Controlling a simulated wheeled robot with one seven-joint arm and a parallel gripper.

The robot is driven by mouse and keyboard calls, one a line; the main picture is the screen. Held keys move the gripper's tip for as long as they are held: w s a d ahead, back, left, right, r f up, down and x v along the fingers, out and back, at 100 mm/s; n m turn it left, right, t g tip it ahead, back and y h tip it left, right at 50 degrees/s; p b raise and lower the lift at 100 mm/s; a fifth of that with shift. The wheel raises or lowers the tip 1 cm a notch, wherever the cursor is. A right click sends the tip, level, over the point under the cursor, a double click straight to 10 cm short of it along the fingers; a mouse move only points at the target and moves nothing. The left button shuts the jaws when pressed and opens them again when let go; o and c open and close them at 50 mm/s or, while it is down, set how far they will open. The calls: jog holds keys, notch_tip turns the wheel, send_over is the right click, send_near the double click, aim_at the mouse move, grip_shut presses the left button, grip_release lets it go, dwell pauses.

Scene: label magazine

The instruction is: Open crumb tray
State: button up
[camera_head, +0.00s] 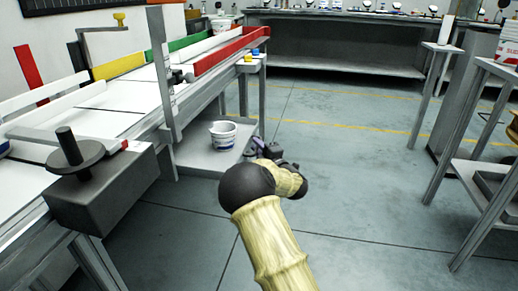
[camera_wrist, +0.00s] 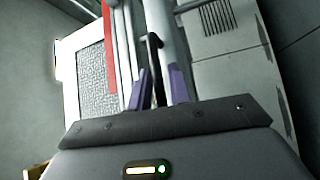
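My gripper (camera_wrist: 158,75) shows two purple fingers a small way apart in the wrist view. A black bar (camera_wrist: 153,48) runs into the gap between them; whether they touch it I cannot tell. In the head view my gripper (camera_head: 273,150) is small and dark, partly hidden by my arm, at the right end of the long bench-like machine. A low grey tray-like surface (camera_head: 190,158) lies under that end. I cannot tell whether it is the crumb tray. No part is clearly recognisable as a crumb tray.
A white cup with blue marks (camera_head: 223,134) stands on the low grey surface, close to my gripper. Grey posts (camera_wrist: 160,22), a red strip (camera_wrist: 109,50) and a vented light panel (camera_wrist: 225,70) crowd the wrist view. Open floor (camera_head: 350,160) lies to the right.

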jog(key=shift+d, duration=0.1)
jog(key=p+v, duration=0.5)
jog(key=v, duration=1.2)
jog(key=shift+s+f+p, duration=0.15)
jog(key=shift+s+p, duration=0.1)
jog(key=shift+p, duration=0.05)
